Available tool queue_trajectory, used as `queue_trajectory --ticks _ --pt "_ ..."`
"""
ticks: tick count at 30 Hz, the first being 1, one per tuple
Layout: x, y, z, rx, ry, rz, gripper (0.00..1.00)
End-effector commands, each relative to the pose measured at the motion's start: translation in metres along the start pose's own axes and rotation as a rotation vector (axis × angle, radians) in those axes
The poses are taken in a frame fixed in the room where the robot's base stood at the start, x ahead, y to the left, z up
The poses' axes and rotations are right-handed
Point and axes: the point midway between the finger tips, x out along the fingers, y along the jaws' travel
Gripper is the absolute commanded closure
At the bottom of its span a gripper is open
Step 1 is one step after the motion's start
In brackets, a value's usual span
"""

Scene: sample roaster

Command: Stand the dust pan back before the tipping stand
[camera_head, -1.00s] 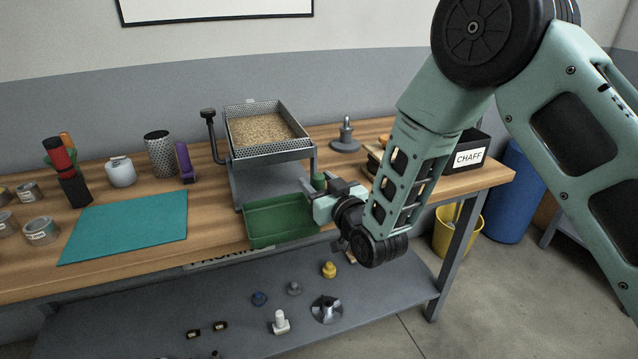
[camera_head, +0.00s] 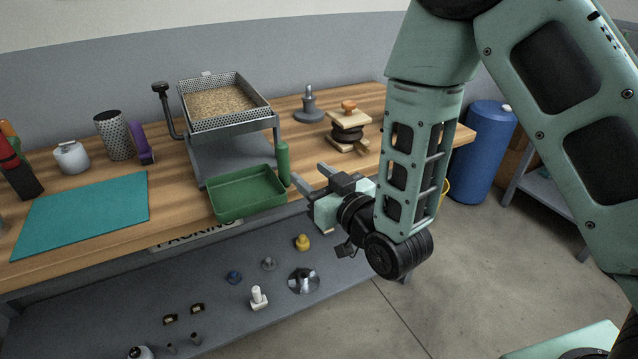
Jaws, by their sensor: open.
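The green dust pan (camera_head: 247,192) sits on the wooden bench at its front edge, directly in front of the tipping stand (camera_head: 234,156). Its upright green handle (camera_head: 283,163) rises at its right side. The stand carries a perforated tray (camera_head: 222,100) of pale beans or chaff, with a black-knobbed lever at its left. My gripper (camera_head: 308,177) is open, with its fingers pointing left toward the handle. It is just right of the handle, and the fingers look clear of it.
A teal mat (camera_head: 85,212) lies to the left. A grey weight-like tool (camera_head: 309,105) and a wooden stand with a black piece (camera_head: 348,130) are behind and right of my gripper. The lower shelf (camera_head: 210,290) holds several small parts. A blue barrel (camera_head: 485,150) stands on the floor.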

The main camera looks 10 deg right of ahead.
Motion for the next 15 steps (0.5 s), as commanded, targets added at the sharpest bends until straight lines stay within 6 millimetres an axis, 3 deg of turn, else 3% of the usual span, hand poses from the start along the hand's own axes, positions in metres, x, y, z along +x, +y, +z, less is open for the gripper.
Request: queue_trajectory --ticks 8,15 --pt "-0.003 -0.005 0.000 0.007 -0.052 -0.011 0.54" --pt "-0.014 -0.034 0.007 0.034 -0.380 -0.085 0.54"
